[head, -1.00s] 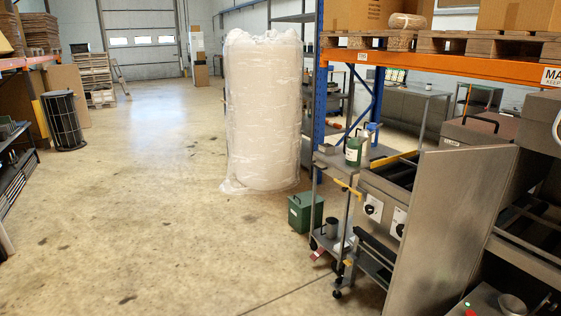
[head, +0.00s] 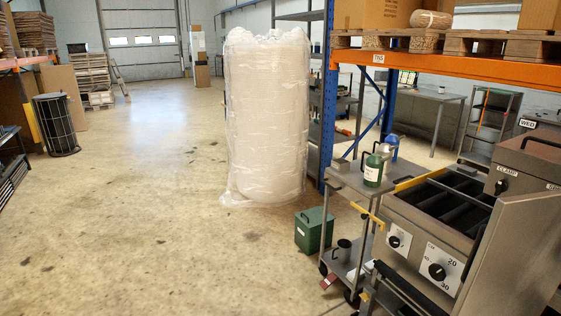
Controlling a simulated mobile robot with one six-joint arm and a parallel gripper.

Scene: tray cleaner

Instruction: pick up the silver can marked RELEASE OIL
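I cannot make out a RELEASE OIL marking anywhere in the head view. A grey metal can or mug (head: 343,250) stands on the lower shelf of the grey trolley (head: 348,180); it is too small to read. On the trolley's top stand a green container with a pale label (head: 373,170) and a blue bottle (head: 392,147) behind it. A small grey item (head: 341,165) lies at the top's left edge. My gripper is not in view.
A steel machine with dials (head: 438,270) stands right of the trolley, with a large steel panel (head: 520,240) at its front right. A green box (head: 314,230) sits on the floor by the trolley. A tall wrapped bale (head: 266,120) stands behind.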

